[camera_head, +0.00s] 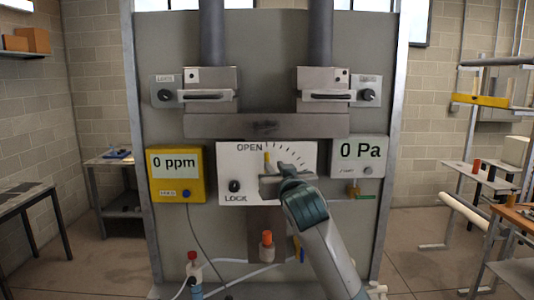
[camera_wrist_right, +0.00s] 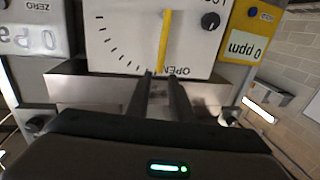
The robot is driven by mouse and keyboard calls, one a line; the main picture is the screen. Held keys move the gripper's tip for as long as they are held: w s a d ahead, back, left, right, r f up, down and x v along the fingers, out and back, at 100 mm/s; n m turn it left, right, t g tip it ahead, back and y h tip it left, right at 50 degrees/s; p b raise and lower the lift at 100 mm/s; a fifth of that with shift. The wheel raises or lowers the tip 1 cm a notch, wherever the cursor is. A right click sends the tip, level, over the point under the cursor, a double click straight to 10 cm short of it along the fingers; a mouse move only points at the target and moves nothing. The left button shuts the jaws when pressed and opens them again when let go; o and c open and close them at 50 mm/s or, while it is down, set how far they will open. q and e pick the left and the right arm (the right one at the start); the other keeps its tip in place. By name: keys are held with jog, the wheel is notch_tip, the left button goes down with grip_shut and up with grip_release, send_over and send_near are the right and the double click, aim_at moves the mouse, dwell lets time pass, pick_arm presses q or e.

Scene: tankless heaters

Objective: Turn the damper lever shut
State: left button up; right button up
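The damper panel (camera_head: 226,160) is a white plate with OPEN at the top, LOCK at lower left and an arc of tick marks. The yellow damper lever (camera_head: 267,161) points up at OPEN. In the right wrist view, which is turned upside down, the lever (camera_wrist_right: 165,40) reaches down toward the OPEN label. My right gripper (camera_head: 272,182) is in front of the panel. In the wrist view its fingers (camera_wrist_right: 160,76) are apart, with the lever's tip in line with the gap; I cannot tell whether they touch it. My left gripper is out of view.
A black lock knob (camera_head: 234,186) is on the panel's lower left. A yellow 0 ppm meter (camera_head: 177,175) is to the left and a grey 0 Pa gauge (camera_head: 360,152) to the right. Two handled slide boxes (camera_head: 208,78) sit above. An orange-capped bottle (camera_head: 267,239) is below.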

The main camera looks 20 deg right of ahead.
aim_at(267, 158)
jog(key=w+p, duration=0.1)
jog(key=w, duration=0.2)
jog(key=w+p, duration=0.1)
jog(key=w, duration=0.2)
jog(key=w+p, duration=0.2)
jog(key=w, duration=0.1)
jog(key=shift+d+r, duration=0.15)
jog(key=shift+d, duration=0.25)
jog(key=shift+w, duration=0.8)
jog(key=shift+f, duration=0.2)
grip_shut()
